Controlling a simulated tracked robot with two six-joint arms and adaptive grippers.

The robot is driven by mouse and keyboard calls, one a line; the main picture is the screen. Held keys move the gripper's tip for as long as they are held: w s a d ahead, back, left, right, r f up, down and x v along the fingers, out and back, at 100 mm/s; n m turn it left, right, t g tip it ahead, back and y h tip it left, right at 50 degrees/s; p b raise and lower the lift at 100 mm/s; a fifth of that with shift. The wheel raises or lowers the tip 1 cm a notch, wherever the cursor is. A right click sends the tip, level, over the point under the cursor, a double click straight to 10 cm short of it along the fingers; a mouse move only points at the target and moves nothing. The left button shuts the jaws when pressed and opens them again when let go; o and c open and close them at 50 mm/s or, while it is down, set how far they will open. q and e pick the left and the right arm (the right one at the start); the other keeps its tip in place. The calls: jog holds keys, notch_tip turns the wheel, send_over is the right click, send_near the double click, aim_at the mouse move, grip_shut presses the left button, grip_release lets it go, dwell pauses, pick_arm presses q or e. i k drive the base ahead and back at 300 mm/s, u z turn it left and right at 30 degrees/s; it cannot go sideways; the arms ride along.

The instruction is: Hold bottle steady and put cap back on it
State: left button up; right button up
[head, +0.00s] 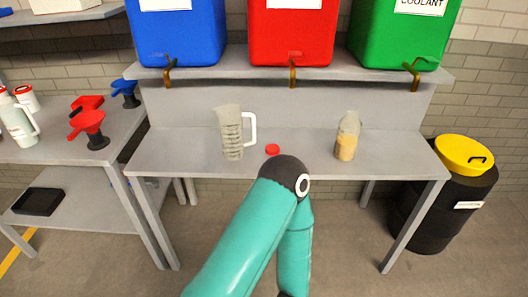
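A clear bottle (347,139) with amber liquid in its lower part stands upright on the right half of the grey workbench (185,153) in the head view. Its top looks uncapped, though it is small in the picture. A small red cap (272,150) lies on the bench to the left of the bottle, apart from it, just beyond my teal arm's bent joint. Neither of my grippers shows; the visible arm bends back down out of the bottom of the picture.
A measuring jug (231,132) stands left of the cap. Blue (177,32), red (293,32) and green (400,35) tanks with taps sit on the shelf above. A side table with funnels (90,125) is at left; a black drum (440,205) is at right.

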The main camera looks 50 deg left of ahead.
aim_at(350, 128)
jog(key=z, duration=1)
jog(key=i, duration=0.15)
jog(key=u, duration=3.2)
jog(key=i, duration=0.9)
jog(key=z, duration=0.15)
jog(key=k, duration=0.85)
jog(key=u, duration=0.15)
jog(key=i, duration=0.4)
